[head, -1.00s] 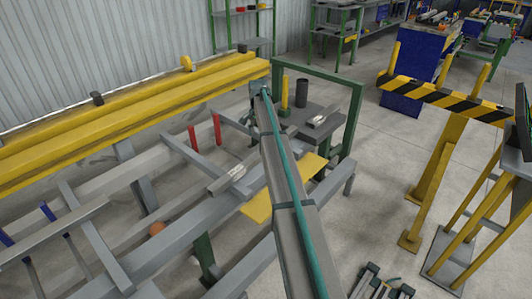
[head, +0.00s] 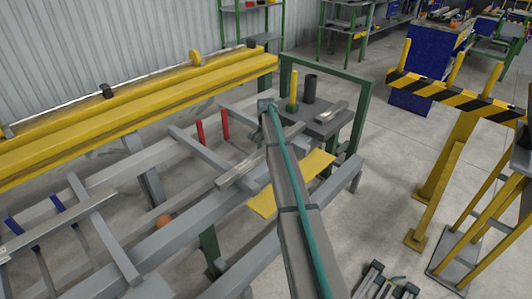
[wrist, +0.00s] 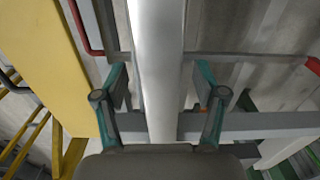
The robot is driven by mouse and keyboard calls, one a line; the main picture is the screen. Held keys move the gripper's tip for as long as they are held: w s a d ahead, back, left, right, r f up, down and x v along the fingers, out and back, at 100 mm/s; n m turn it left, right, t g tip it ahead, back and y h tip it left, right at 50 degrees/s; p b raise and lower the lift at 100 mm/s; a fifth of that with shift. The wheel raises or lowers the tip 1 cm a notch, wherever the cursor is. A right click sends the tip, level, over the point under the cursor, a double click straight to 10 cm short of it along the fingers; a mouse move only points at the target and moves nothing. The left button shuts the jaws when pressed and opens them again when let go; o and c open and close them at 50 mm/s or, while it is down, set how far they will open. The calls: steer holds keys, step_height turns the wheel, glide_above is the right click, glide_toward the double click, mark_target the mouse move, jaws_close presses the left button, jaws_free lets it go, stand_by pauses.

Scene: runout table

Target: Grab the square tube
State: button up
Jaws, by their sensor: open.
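The square tube (head: 240,172) is a light grey metal bar lying slantwise across the grey rack, with its near end left of my arm. My arm hides part of it in the head view. My gripper (head: 263,128) is over the tube's far part. In the wrist view the tube (wrist: 157,50) runs up the middle of the picture, between the two green-tipped fingers of my gripper (wrist: 162,85). The fingers are apart, one on each side of the tube, with a visible gap on both sides. Whether the fingertips reach down to the tube's height cannot be told.
A long yellow beam (head: 130,100) runs along the left. Two red posts (head: 225,124) and blue posts (head: 57,203) stand up from the rack. A dark table (head: 322,125) with a cylinder and a metal piece stands beyond. A yellow plate (head: 262,204) lies beside my arm.

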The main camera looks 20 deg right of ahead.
jaws_close()
stand_by(0.4)
